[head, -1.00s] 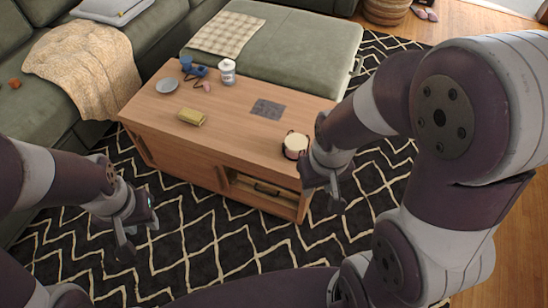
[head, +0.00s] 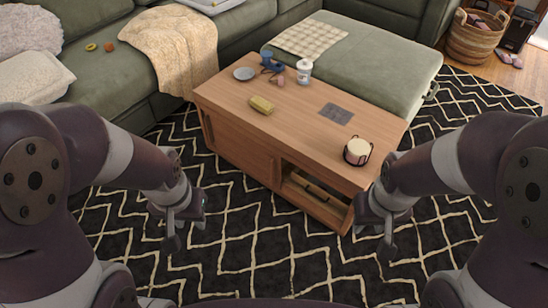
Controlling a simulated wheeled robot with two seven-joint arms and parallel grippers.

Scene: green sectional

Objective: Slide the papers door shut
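The wooden coffee table (head: 300,110) stands ahead of me with a low cabinet front. A wooden sliding door panel (head: 243,160) covers the left and middle of that front. The right end is an open compartment (head: 316,197) with a light, long item and a dark item inside, too small to identify. My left gripper (head: 186,228) is open and empty, over the rug to the left of and nearer than the table. My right gripper (head: 375,236) is open and empty, just right of the table's near right corner. Neither touches the door.
On the tabletop are a yellow-green block (head: 262,105), a plate (head: 244,73), a white jar (head: 304,71), a grey sheet (head: 336,113) and a cream-topped round pot (head: 357,151). The green sofa (head: 130,85) and ottoman (head: 380,65) stand behind. The patterned rug (head: 270,255) in front is clear.

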